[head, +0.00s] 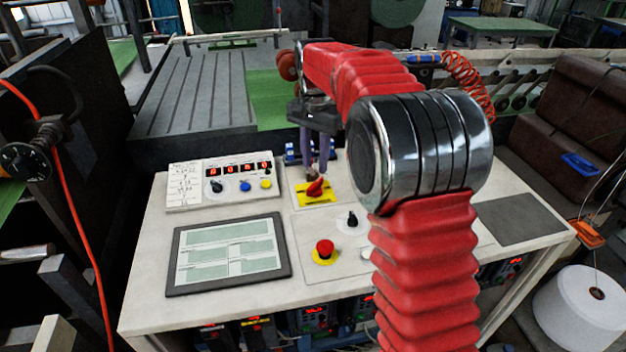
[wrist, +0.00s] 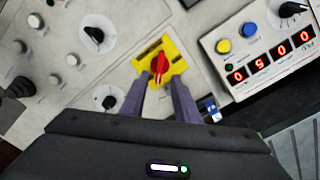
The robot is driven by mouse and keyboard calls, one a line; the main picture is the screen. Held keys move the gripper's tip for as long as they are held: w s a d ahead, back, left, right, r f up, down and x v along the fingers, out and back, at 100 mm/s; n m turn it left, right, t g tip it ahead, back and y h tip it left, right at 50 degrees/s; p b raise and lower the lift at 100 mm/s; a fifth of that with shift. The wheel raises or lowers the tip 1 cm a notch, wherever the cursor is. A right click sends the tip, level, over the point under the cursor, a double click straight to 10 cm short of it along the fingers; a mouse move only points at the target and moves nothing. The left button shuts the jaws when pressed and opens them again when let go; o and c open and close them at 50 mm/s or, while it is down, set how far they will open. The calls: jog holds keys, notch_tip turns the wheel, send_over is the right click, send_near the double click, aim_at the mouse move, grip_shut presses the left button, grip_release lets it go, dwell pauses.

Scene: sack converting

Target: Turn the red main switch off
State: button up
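The red main switch (head: 316,188) is a rotary knob on a yellow plate (head: 302,195), set in the pale console top. In the wrist view the red knob (wrist: 160,65) sits on its yellow plate (wrist: 177,55), with its handle nearly upright in the picture. My gripper (head: 318,172) points down at the switch from behind it in the head view. In the wrist view its two purple fingers (wrist: 164,83) are apart, with their tips just below and to either side of the knob's lower end. I cannot tell whether they touch it. Nothing is held.
A red emergency button (head: 324,248) and a black knob (head: 351,220) are nearer the front. A display box (head: 190,202) with coloured buttons and a touchscreen (head: 228,254) lie to the left. A small blue part (wrist: 210,110) is beside my right finger. A grey pad (head: 515,218) lies right.

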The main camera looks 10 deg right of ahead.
aim_at(314, 183)
notch_tip(314, 183, down, 7)
jog(key=shift+r, duration=0.15)
dwell(0.4)
grip_shut()
jog(key=shift+a, duration=0.2)
jog(key=shift+d, duration=0.1)
